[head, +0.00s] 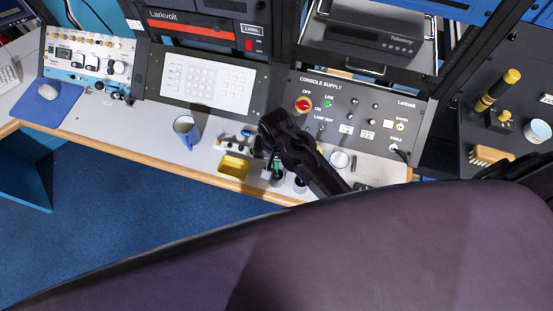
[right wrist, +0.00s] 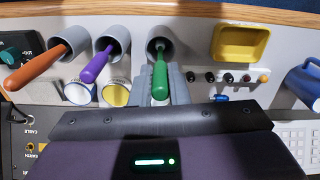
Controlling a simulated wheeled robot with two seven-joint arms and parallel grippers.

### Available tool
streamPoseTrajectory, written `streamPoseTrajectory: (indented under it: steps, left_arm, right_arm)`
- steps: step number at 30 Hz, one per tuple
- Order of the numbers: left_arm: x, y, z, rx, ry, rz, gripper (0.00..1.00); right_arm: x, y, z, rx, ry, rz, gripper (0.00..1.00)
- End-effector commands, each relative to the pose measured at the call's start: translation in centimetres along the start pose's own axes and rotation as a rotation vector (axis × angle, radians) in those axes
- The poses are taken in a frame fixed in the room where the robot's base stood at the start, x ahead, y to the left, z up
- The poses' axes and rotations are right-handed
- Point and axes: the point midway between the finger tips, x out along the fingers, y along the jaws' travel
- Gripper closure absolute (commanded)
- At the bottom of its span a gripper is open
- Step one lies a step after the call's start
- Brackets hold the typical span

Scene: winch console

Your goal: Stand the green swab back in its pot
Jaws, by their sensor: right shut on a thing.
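The green swab (right wrist: 160,78) shows in the right wrist view, its thick handle toward the camera and its thin end at the mouth of a grey pot (right wrist: 152,54). How deep it sits in the pot I cannot tell. My right gripper (right wrist: 177,88) is shut on the swab; the handle partly covers the fingers. In the head view, my right gripper (head: 272,163) is over the console's front ledge, with a bit of the green swab (head: 278,168) beside it. My left gripper is not in view.
A purple swab (right wrist: 97,66) and an orange swab (right wrist: 36,68) stand tilted in neighbouring grey pots. A yellow tray (head: 233,167), several small knobs (right wrist: 228,77) and a blue mug (head: 186,130) are on the other side. The console supply panel (head: 365,105) rises behind.

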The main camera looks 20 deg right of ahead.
Motion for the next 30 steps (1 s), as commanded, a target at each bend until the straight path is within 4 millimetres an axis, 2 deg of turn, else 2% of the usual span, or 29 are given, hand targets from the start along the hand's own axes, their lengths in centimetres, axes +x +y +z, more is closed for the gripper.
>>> streamPoseTrajectory:
  steps: [17, 30]
  left_arm:
    - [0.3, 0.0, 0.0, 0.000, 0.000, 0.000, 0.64]
    - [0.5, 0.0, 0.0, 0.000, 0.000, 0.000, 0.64]
  right_arm:
    - [0.8, 0.0, 0.0, 0.000, -0.001, 0.001, 1.00]
    - [2.2, 0.0, 0.0, -0.001, -0.001, 0.001, 1.00]
